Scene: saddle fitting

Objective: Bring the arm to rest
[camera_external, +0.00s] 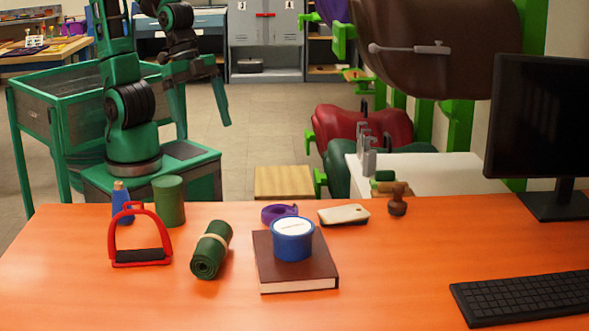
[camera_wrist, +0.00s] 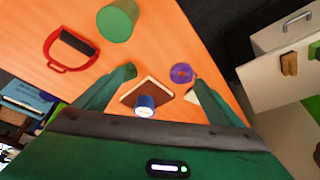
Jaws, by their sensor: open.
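My green arm stands at the left behind the orange table in the external view. My gripper (camera_external: 204,128) hangs above and behind the table, with its two fingers spread and nothing between them. In the wrist view the open fingers of my gripper (camera_wrist: 163,74) spread wide over the table, above it and not touching anything that I can see. A brown book (camera_external: 319,270) lies on the table with a blue tub (camera_external: 292,246) on top. Between the fingers in the wrist view show the book (camera_wrist: 153,87) and the tub (camera_wrist: 144,110).
On the orange table (camera_external: 110,300) are a red stirrup (camera_external: 141,258), green cylinder (camera_external: 169,200), blue bottle (camera_external: 123,205), rolled green mat (camera_external: 210,252), purple roll (camera_external: 279,212), pale flat case (camera_external: 343,214), wooden stamp (camera_external: 397,201), keyboard (camera_external: 525,296) and monitor (camera_external: 540,120). The table's front left is clear.

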